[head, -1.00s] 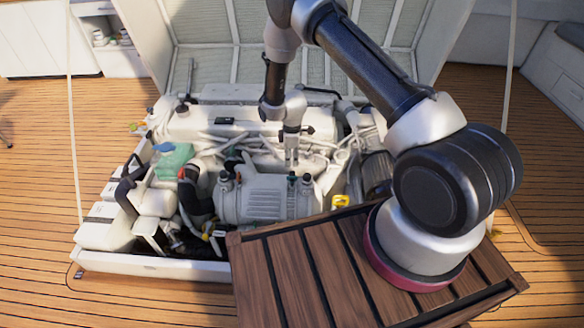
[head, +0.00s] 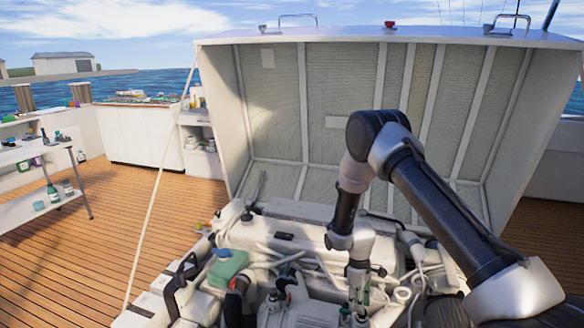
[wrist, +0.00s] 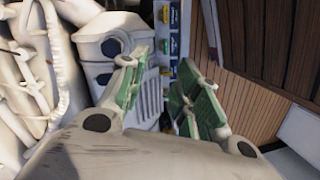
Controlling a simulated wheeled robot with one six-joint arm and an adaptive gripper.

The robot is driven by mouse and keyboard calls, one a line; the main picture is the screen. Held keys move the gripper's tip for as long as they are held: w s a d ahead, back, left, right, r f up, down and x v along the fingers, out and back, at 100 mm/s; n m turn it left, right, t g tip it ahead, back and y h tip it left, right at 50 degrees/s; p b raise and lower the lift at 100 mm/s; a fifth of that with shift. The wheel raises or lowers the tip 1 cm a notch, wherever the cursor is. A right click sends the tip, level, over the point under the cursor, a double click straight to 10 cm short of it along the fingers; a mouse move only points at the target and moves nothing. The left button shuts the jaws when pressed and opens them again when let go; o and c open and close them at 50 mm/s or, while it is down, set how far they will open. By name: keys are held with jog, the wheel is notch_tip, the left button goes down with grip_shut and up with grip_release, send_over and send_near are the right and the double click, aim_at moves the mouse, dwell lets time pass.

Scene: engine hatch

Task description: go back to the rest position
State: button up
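My gripper (head: 360,296) hangs pointing down over the white engine (head: 300,240) in the open hatch. In the wrist view its two green-padded fingers (wrist: 165,85) stand apart with nothing held between them. Beyond them lies a light grey ribbed engine housing (wrist: 115,60) with a dark round cap. My arm reaches in from the lower right of the head view, bent at a high elbow. The lower part of the engine is cut off by the bottom edge of the head view.
The raised hatch lid (head: 345,120) stands close behind my arm. A teal-green part (head: 228,267) sits at the engine's left. A cord (head: 157,190) slants down at the left. A white side table (head: 50,180) with bottles stands far left. Open wooden deck (head: 110,225) lies between.

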jog(key=s+d+r+m, duration=0.2)
jog(key=s+r, duration=0.2)
jog(key=r, duration=0.6)
jog(key=s+d+r+m, duration=0.2)
jog(key=s+r+m, duration=0.1)
jog(key=r, duration=0.6)
jog(key=s+d+r+m, duration=0.2)
jog(key=s+r, duration=0.2)
jog(key=r, duration=0.6)
jog(key=s+d+r+m+t, duration=0.2)
jog(key=s+d+r+t, duration=0.1)
jog(key=s+r, duration=0.5)
jog(key=s+d+r+m+t, duration=0.1)
jog(key=s+d+r+t, duration=0.2)
jog(key=s+r, duration=0.5)
notch_tip(320, 180, up, 6)
jog(key=shift+s+d+f+m+t+y, duration=0.15)
jog(key=shift+d+m+t+y, duration=0.15)
jog(key=shift+d+m+t, duration=0.15)
